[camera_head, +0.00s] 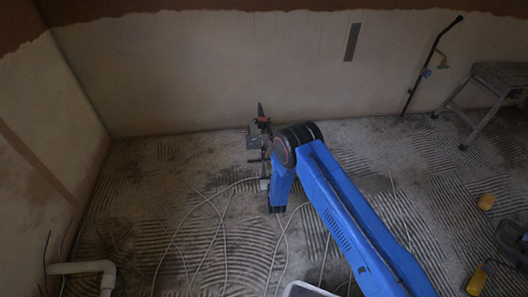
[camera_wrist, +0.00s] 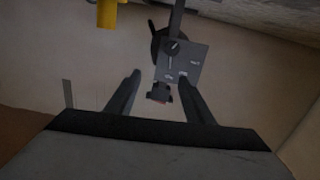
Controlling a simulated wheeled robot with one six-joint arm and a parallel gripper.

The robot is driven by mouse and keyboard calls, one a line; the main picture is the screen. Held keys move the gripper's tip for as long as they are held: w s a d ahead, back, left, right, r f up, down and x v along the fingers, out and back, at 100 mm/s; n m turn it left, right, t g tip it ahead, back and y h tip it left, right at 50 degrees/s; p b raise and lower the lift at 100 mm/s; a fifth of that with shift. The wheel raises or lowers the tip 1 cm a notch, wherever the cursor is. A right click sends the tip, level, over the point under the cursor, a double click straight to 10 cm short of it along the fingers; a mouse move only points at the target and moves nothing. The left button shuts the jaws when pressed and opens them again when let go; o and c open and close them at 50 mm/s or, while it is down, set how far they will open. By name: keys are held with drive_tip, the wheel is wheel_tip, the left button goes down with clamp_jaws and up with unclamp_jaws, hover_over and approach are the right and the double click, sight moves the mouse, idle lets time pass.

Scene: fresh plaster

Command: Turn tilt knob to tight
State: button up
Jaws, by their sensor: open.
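In the wrist view a grey plate (camera_wrist: 188,64) with faint lettering carries a round dark knob (camera_wrist: 172,48) with a light pointer mark. The lettering is too small to read, so I cannot tell the knob's setting. A dark part with a bit of red (camera_wrist: 159,93) lies just below the plate. My gripper (camera_wrist: 160,77) is open, its two dark fingers apart and empty. The plate shows beyond and between the fingertips, with the knob above them. In the head view the device (camera_head: 253,142) stands near the back wall, partly behind my blue arm; the fingers cannot be made out there.
Loose cables (camera_head: 222,225) run over the ridged floor. A white pipe (camera_head: 85,267) is at lower left. A grey step stand (camera_head: 495,80) and yellow items (camera_head: 486,201) are at right. A black pole (camera_head: 428,70) leans on the back wall. Floor left of the device is mostly free.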

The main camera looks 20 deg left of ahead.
approach(264, 151)
drive_tip(key=shift+y, duration=0.3)
drive_tip(key=x, duration=1)
drive_tip(key=shift+w, duration=0.2)
drive_tip(key=c, duration=1)
